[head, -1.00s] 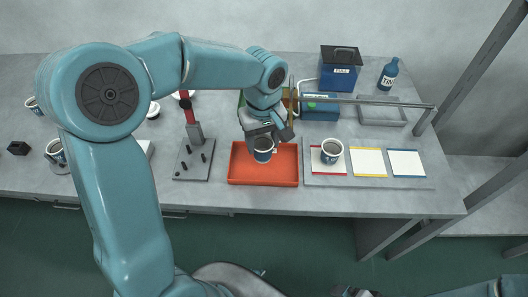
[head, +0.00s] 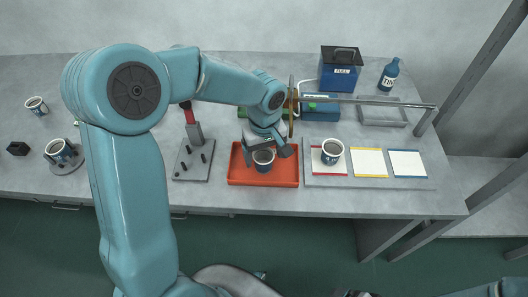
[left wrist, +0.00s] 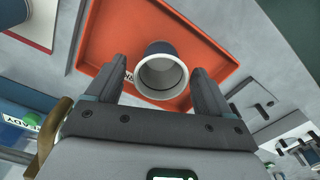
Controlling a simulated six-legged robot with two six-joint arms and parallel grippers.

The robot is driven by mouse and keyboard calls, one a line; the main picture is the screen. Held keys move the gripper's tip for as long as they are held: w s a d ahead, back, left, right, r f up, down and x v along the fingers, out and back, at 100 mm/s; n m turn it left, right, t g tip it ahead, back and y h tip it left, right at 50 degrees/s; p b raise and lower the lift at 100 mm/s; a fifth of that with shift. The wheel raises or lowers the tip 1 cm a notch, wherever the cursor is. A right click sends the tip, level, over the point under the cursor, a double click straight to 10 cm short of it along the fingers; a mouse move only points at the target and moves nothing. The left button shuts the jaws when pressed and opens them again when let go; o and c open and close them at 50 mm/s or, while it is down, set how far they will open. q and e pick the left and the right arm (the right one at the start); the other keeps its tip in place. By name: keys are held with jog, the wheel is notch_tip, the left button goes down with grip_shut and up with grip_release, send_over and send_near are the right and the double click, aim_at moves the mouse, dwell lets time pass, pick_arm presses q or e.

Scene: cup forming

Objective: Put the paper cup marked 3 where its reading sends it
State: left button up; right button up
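A dark blue and white paper cup (head: 263,158) stands in the orange tray (head: 234,179); its number is not readable. My left gripper (head: 268,144) is just over it. In the left wrist view the left gripper's two fingers (left wrist: 160,75) stand apart on either side of the cup (left wrist: 162,77), with a gap at the left finger. The cup's mouth faces the camera. Another cup (head: 332,151) stands on the red-edged card. Two more cups stand at the left, one (head: 58,151) on a round base, one (head: 36,105) behind it. Only scraps that may be my right gripper show at the bottom edge.
A yellow-edged card (head: 369,162) and a blue-edged card (head: 406,163) are bare. A metal rail (head: 370,101) crosses behind them. A box marked FULL (head: 342,70), a blue bottle (head: 389,75) and an empty grey tray (head: 383,112) stand behind. A pegged fixture (head: 193,161) is left of the orange tray.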

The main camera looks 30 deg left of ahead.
pick_arm(q)
notch_tip(320, 180, up, 12)
jog(key=p, duration=0.1)
jog(key=shift+r, duration=0.2)
dwell(0.8)
